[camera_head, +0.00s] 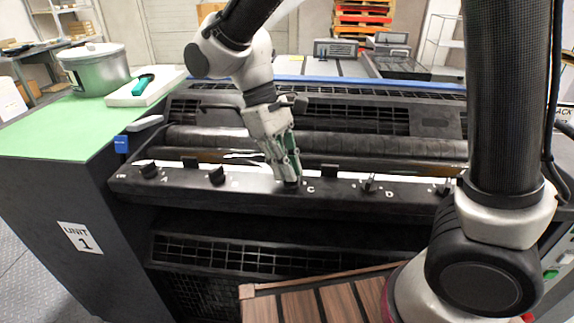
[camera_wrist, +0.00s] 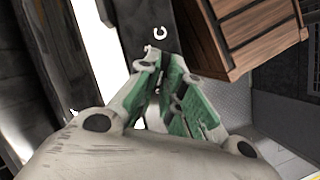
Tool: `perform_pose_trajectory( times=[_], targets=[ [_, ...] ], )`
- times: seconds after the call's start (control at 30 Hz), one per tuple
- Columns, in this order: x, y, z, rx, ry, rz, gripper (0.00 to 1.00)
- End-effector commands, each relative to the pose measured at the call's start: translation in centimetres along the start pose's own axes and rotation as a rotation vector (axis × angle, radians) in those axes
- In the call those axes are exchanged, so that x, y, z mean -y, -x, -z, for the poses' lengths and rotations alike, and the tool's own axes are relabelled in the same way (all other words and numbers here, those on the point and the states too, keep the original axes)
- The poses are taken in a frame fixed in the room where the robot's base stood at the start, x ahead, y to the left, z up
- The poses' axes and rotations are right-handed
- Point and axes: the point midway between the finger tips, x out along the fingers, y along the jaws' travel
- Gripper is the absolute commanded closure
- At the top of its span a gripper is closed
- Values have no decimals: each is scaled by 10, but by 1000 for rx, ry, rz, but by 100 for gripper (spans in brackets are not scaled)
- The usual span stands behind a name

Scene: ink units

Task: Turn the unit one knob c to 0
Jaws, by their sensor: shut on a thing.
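My gripper (camera_head: 289,176) points down onto the black knob bar of unit one, just left of the letter C. Its green-padded fingers are shut around knob c (camera_head: 292,186), which they mostly hide. In the wrist view the fingertips (camera_wrist: 160,66) meet below the white letter C, and the knob's setting cannot be read. Unit one (camera_head: 330,190) is a dark machine with rollers and grilles, with a "UNIT 1" label (camera_head: 80,238) on its side.
Other black knobs sit along the bar: knob A (camera_head: 149,171), one by B (camera_head: 217,176) and one by D (camera_head: 369,186). A wooden slatted crate (camera_head: 340,300) stands in front. A grey pot (camera_head: 95,70) and a white tray (camera_head: 146,88) rest on the green top (camera_head: 50,130) at left.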

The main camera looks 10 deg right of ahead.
Motion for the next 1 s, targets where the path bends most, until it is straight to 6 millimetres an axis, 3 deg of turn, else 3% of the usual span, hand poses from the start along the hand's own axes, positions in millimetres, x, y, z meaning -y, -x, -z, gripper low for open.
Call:
perform_pose_trajectory(
  times=[0.4,1.0],
  targets=[
    [3,0,0,-1,204,-85,100],
    [4,0,0,-2,245,-102,100]
  ],
)
